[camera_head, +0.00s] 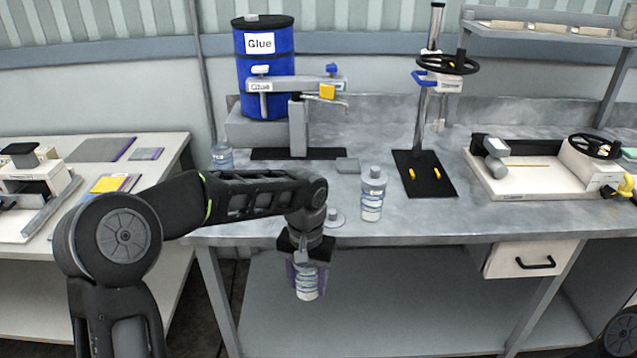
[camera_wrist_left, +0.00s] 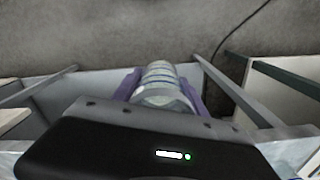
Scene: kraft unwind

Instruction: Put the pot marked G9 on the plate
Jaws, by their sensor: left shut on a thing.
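My left gripper (camera_head: 305,274) is shut on a clear pot with blue bands and a pale label (camera_head: 307,285). It holds the pot in front of the table edge, below the tabletop level. The left wrist view shows the pot (camera_wrist_left: 162,85) between the purple fingers. Another similar pot with a grey lid (camera_head: 372,195) stands upright near the table's front edge, and one more (camera_head: 222,157) stands at the table's left end. The marks on the pots are too small to read. A small round grey disc with a knob (camera_head: 335,217) lies near the front edge. I cannot tell which thing is the plate.
A blue glue drum (camera_head: 265,70) and a glue dispenser (camera_head: 298,125) stand at the back left. A press stand on a black base (camera_head: 424,175) is in the middle. A small flat grey block (camera_head: 348,165) lies by the dispenser. Tabletop between them is clear.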

